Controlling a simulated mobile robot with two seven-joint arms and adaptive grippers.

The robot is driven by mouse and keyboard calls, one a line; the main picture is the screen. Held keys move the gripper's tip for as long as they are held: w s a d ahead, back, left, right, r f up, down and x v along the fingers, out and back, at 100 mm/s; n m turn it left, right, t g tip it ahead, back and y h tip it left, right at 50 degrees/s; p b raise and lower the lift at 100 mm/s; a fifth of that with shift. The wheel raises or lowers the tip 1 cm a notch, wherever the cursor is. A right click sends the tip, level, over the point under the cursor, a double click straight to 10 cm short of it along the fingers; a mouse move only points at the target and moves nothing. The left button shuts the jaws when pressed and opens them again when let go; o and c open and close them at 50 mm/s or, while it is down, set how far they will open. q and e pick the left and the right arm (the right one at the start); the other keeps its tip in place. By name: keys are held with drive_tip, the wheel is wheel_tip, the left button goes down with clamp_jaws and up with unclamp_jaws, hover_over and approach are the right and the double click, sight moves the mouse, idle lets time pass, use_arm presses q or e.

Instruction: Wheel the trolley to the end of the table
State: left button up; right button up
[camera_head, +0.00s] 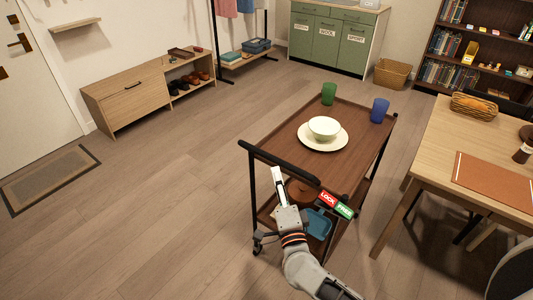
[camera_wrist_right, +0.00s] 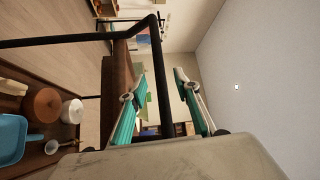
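The trolley (camera_head: 283,150) is a dark brown two-tier cart with black posts and castors, standing left of the table (camera_head: 440,150). Its black handle (camera_head: 280,161) runs along the near edge and also shows in the wrist view (camera_wrist_right: 160,70). A red LOCK and green FREE label (camera_head: 337,204) sits by the handle's right end. My right gripper (camera_head: 278,177) is at the handle. In the wrist view its teal-padded fingers (camera_wrist_right: 163,100) are apart, with the bar between them and gaps beside it. My left gripper is not in view.
A bowl on a plate (camera_head: 308,138), a green cup (camera_head: 329,94) and a blue cup (camera_head: 379,110) stand on the trolley. A blue container (camera_head: 318,224) is on its lower shelf. A shoe bench (camera_head: 130,103) stands at left. Open floor lies left of the trolley.

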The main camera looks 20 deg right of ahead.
sight(276, 163)
drive_tip(key=shift+m+h, duration=0.3)
drive_tip(key=shift+m, duration=0.2)
drive_tip(key=shift+w+d+r, duration=0.2)
drive_tip(key=shift+w, duration=1.2)
drive_tip(key=shift+w+d+r, duration=0.15)
drive_tip(key=shift+w+d, duration=0.1)
drive_tip(key=shift+w, duration=1.1)
drive_tip(key=shift+w+d+r, duration=0.2)
drive_tip(key=shift+w, duration=1.2)
clamp_jaws()
